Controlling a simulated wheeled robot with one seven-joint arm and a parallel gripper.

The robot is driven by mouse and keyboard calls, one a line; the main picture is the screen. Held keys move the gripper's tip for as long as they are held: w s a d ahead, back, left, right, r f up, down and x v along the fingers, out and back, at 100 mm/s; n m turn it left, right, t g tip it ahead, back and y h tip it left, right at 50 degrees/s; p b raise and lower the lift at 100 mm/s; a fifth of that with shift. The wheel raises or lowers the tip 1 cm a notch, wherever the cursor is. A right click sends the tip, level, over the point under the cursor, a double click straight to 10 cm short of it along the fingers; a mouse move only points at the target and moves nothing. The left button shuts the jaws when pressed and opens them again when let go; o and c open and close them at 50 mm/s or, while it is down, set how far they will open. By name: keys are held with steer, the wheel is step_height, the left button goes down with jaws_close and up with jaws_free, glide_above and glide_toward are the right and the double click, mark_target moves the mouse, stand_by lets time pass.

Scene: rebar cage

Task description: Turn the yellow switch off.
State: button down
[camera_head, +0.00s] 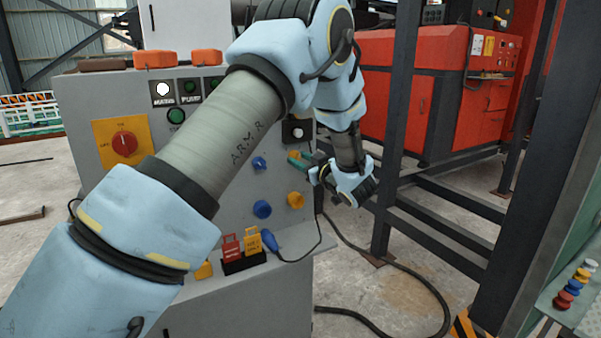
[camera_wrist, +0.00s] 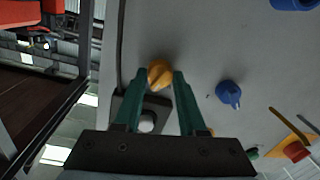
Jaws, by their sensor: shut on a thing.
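A yellow switch knob (camera_wrist: 160,73) on the grey panel sits between the tips of my green fingers in the wrist view. My gripper (camera_head: 296,160) is shut on this knob. In the head view my fingers reach the panel from the right, just below a white button on a black plate (camera_head: 298,131), and largely hide the gripped knob. A second yellow knob (camera_head: 295,200) shows lower on the panel, free of my gripper. The exact turn angle of the gripped knob is hard to tell.
Blue knobs (camera_head: 259,163) and (camera_head: 262,209) are left of my gripper. A red rotary switch (camera_head: 124,143) is on a yellow plate. Red and yellow tags (camera_head: 252,241) and a cable (camera_head: 320,235) are lower down. A dark steel frame (camera_head: 398,130) stands close on the right.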

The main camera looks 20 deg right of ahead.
steer(key=n+b, duration=1.2)
steer(key=b, duration=0.6)
steer(key=shift+a+f+h+b, duration=0.1)
steer(key=shift+h+b, duration=0.2)
steer(key=shift+h, duration=0.1)
steer(key=shift+n, duration=0.4)
steer(key=shift+c, duration=2.4)
jaws_free()
steer(key=s+d, duration=0.1)
steer(key=s, duration=0.9)
steer(key=shift+s+d+r+b, duration=0.2)
steer(key=shift+s+r+b, duration=0.15)
steer(key=shift+s+r, duration=0.1)
